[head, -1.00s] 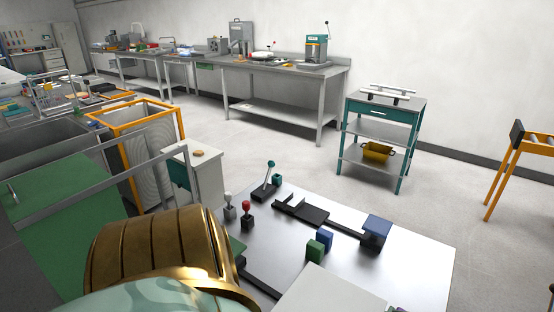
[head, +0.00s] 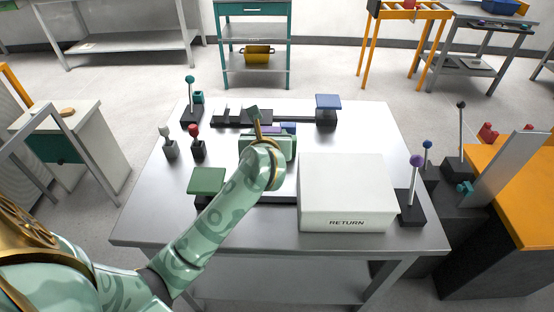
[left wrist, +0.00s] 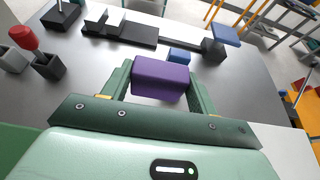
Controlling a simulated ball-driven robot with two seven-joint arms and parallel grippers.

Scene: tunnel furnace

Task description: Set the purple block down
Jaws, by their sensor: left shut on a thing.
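The purple block (left wrist: 160,78) is held between the two green fingers of my left gripper (head: 268,136) in the left wrist view. In the head view only a thin strip of purple (head: 271,128) shows past the gripper. The gripper is over the middle of the metal table (head: 370,125). I cannot tell whether the block touches the tabletop. A blue block (left wrist: 179,56) stands just beyond the purple one. My right gripper is not in view.
A white RETURN box (head: 345,185) stands right of the gripper. A green pad (head: 206,180) lies left. Behind are a dark track (head: 240,117) and a raised blue plate (head: 328,101).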

